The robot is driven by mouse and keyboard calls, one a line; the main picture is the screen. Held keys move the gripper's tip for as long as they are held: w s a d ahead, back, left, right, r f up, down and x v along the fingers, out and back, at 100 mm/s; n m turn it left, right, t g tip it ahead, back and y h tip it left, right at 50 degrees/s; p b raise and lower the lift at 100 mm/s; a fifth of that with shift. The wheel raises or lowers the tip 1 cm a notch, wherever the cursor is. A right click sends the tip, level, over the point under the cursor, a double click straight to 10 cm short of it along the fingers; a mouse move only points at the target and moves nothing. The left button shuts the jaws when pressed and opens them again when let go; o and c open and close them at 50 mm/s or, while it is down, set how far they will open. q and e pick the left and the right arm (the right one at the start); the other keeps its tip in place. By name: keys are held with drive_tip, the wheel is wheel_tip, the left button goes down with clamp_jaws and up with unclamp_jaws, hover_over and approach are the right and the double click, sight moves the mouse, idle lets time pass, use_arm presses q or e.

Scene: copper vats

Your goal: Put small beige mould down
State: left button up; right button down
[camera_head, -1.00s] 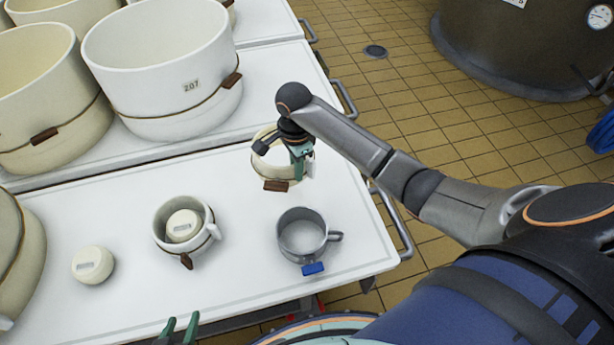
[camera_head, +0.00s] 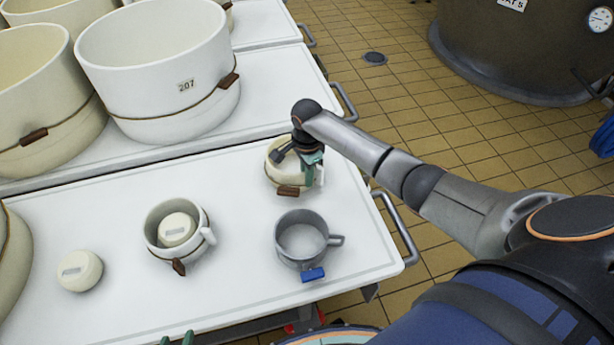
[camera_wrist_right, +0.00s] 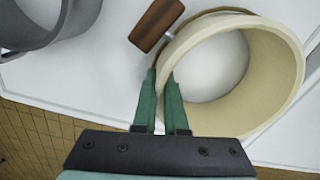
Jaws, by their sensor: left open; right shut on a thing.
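The small beige mould (camera_head: 274,177), a ring-shaped vessel with a brown wooden toggle, is near the right end of the white table. My right gripper (camera_head: 312,170) is shut on its wall from above; the wrist view shows the green fingers (camera_wrist_right: 168,80) at the rim of the mould (camera_wrist_right: 283,75), beside the toggle. The mould looks upright, at or just above the table; I cannot tell whether it touches. My left gripper (camera_head: 178,340) is open at the bottom edge of the head view, mostly cut off.
A grey metal pot (camera_head: 302,262) with a blue tag stands just in front of the mould. A white mould (camera_head: 158,238) holding a round lid-like block (camera_head: 177,229) and a loose block (camera_head: 79,271) stand to the left. Large moulds (camera_head: 155,85) stand behind. The table (camera_head: 362,245) ends at the right.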

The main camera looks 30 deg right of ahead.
drive_tip(key=shift+f, duration=0.1)
drive_tip(key=c, duration=1)
unclamp_jaws()
drive_tip(key=shift+o, duration=0.2)
wheel_tip(320, 180, up, 11)
drive_tip(key=p, duration=0.3)
drive_tip(key=shift+p, duration=0.35)
drive_tip(key=shift+r, duration=0.65)
